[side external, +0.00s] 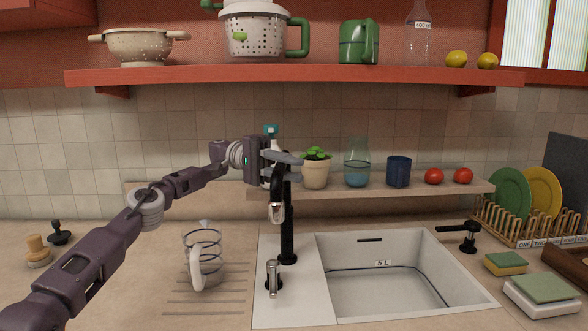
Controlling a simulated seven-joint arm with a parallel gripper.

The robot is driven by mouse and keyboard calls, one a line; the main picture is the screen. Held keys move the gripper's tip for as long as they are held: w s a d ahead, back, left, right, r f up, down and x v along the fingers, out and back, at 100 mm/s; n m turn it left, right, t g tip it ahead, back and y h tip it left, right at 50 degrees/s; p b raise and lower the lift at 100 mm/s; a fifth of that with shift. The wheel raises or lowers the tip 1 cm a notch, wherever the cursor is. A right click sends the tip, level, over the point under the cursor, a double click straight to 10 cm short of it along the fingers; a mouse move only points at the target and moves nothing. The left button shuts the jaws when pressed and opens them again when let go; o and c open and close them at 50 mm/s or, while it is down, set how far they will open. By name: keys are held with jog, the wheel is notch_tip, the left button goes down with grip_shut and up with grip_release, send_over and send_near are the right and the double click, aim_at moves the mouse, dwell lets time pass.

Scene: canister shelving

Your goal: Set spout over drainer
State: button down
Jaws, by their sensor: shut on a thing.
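The black tap spout (277,192) rises from a black post (288,228) beside the basin. Its curved end hangs downward, toward the camera, with a light-coloured tip over the white sink ledge left of the basin. My gripper (284,164) is at the top of the spout, shut on it; the fingers hide part of the upper curve. The drainer (226,297) is the grooved patch of counter to the left of the sink. A glass jug (204,250) with a white handle stands upright on it.
The sink basin (385,290) is right of the tap, with a small lever (273,278) in front. A low shelf (440,188) behind holds a plant (316,168), a glass jar (357,163) and a blue mug (398,171). A teal-topped bottle (271,130) is behind my gripper.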

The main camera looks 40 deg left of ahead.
jog(key=c, duration=1.3)
grip_release()
jog(key=shift+o, duration=0.2)
